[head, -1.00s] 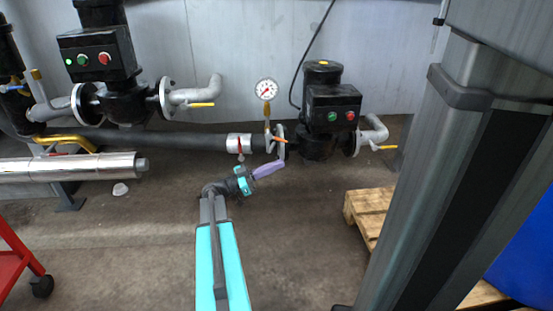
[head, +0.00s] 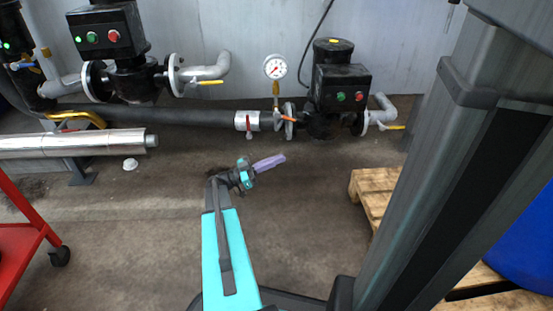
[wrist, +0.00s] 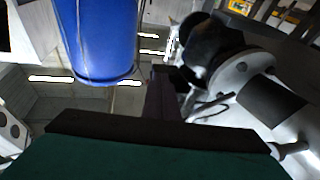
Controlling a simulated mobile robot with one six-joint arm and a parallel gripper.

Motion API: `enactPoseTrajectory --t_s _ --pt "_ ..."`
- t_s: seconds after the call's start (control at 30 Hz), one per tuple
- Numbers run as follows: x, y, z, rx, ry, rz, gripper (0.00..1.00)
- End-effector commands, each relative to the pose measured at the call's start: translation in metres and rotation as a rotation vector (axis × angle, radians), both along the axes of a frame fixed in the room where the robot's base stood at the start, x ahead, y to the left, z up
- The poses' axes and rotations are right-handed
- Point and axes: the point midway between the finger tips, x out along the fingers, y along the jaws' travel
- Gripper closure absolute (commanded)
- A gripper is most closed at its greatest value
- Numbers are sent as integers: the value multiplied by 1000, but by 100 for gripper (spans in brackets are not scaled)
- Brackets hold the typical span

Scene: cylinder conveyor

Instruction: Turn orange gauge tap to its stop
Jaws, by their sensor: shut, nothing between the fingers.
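The orange gauge tap (head: 288,119) is a small lever under the round white gauge (head: 275,67), on the pipe left of the right-hand pump. Its lever points sideways to the right and slightly down. My gripper (head: 284,157), with purple fingers, is shut and empty. In the head view it appears below the tap, with a visible gap between them. In the wrist view the fingers (wrist: 160,85) are dark and close together, pointing away from the camera. I cannot make out the orange tap in the wrist view.
A red-handled valve (head: 249,124) sits just left of the tap. The black pump (head: 340,95) and its flange stand to the right. A wooden pallet (head: 372,186) and blue barrel (head: 525,245) are at right, a red cart (head: 30,235) at left. The floor between is clear.

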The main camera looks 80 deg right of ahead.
Motion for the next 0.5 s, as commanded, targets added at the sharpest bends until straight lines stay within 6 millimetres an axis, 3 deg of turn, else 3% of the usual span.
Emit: enactPoseTrajectory --t_s 0.1,0.27,0.5 --pt "0 0 0 0 0 1 97" --pt "1 0 0 13 7 -3 70" --pt "0 1 -3 134 62 -43 70"
